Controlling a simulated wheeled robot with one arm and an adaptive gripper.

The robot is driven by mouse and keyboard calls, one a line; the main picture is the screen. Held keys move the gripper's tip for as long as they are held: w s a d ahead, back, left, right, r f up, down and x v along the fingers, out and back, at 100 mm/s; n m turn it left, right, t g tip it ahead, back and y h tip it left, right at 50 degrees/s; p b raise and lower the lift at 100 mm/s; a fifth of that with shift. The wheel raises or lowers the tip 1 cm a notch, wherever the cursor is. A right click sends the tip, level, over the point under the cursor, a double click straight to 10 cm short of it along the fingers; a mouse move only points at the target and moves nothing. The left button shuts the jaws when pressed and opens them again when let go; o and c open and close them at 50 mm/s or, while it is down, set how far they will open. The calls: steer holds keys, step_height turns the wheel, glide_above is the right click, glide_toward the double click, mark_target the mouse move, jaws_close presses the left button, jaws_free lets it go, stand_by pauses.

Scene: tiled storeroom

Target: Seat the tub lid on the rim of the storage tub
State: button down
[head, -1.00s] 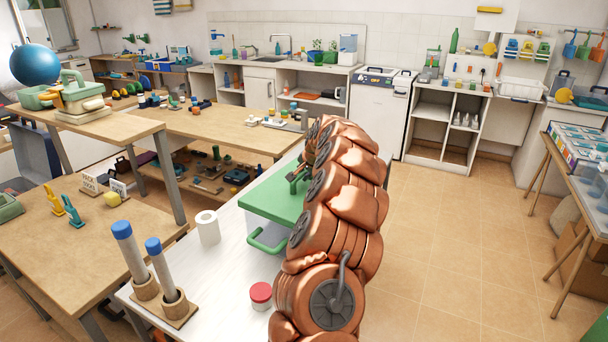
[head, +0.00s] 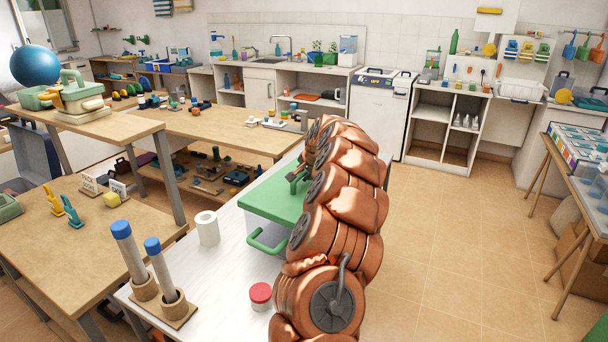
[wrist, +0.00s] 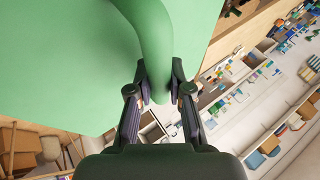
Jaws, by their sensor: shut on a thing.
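The green tub lid (head: 272,198) lies flat over the pale storage tub (head: 256,232) on the white table. A green loop handle (head: 266,243) sticks out at the tub's near side. My gripper (head: 298,172) is at the lid's top, partly hidden by my copper-coloured arm. In the wrist view my gripper (wrist: 160,92) is shut on a curved green handle of the lid, with the flat lid (wrist: 70,60) beside it. The arm hides the right part of the lid and tub. I cannot tell whether the lid touches the rim all round.
On the white table (head: 220,275) stand a white paper roll (head: 207,228), a red-capped jar (head: 260,295) and two blue-capped tubes in a wooden holder (head: 172,310). Wooden benches with small items stand to the left. The tiled floor (head: 450,230) to the right is clear.

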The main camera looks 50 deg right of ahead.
steer(key=shift+f+b, duration=0.8)
steer(key=shift+f, duration=0.65)
steer(key=c, duration=1)
jaws_free()
steer(key=v, duration=1.2)
